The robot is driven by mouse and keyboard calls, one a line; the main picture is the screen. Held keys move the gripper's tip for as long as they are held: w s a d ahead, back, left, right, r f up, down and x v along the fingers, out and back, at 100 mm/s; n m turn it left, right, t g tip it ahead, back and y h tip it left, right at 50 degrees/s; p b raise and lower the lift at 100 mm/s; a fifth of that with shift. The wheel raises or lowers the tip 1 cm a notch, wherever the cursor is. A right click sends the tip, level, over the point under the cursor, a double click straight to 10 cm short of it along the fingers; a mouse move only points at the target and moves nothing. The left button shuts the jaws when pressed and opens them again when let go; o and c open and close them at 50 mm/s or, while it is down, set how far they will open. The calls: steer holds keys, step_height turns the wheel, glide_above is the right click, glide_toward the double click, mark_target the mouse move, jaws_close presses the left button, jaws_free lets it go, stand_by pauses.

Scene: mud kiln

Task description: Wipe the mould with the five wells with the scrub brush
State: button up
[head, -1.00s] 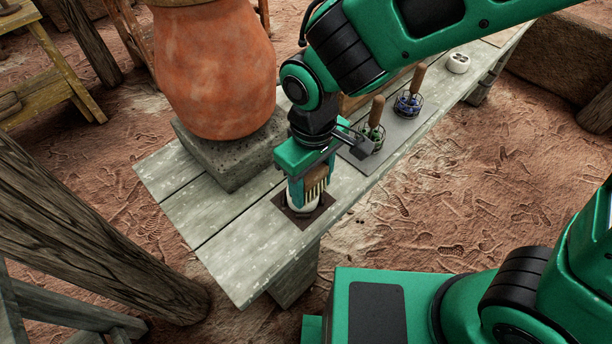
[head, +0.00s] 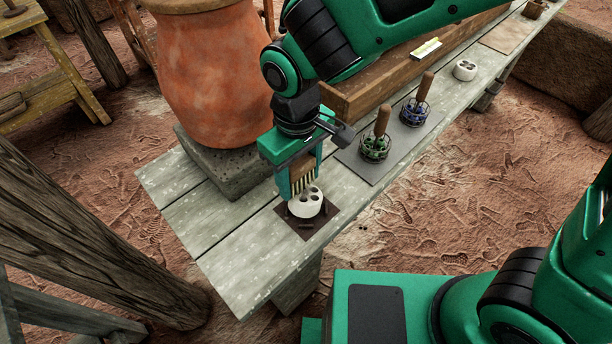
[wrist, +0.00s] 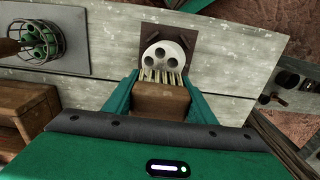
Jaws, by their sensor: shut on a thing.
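My gripper (head: 302,176) is shut on the scrub brush (head: 304,166), a brown wooden block with pale bristles pointing down. The brush also shows between the fingers in the wrist view (wrist: 161,101). A round white mould (head: 306,204) with dark wells in its top sits on a dark square mat (head: 322,224) near the table's front end. The bristles are at the mould's back-left edge, partly overlapping it in the picture; I cannot tell whether they touch. In the wrist view the mould (wrist: 165,49) shows several wells, and the bristles cover its near edge.
A second white mould (head: 465,69) stands farther along the table. Two wire baskets, one with green pieces (head: 375,149) and one with blue (head: 415,113), each hold a wooden-handled tool on a grey mat (head: 389,160). A large clay jar (head: 210,80) and a long wooden box (head: 375,91) stand behind.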

mark_target(297, 162)
steer(key=shift+w+f, duration=0.1)
steer(key=shift+f, duration=0.3)
steer(key=shift+a+r, duration=0.1)
steer(key=shift+r, duration=3.55)
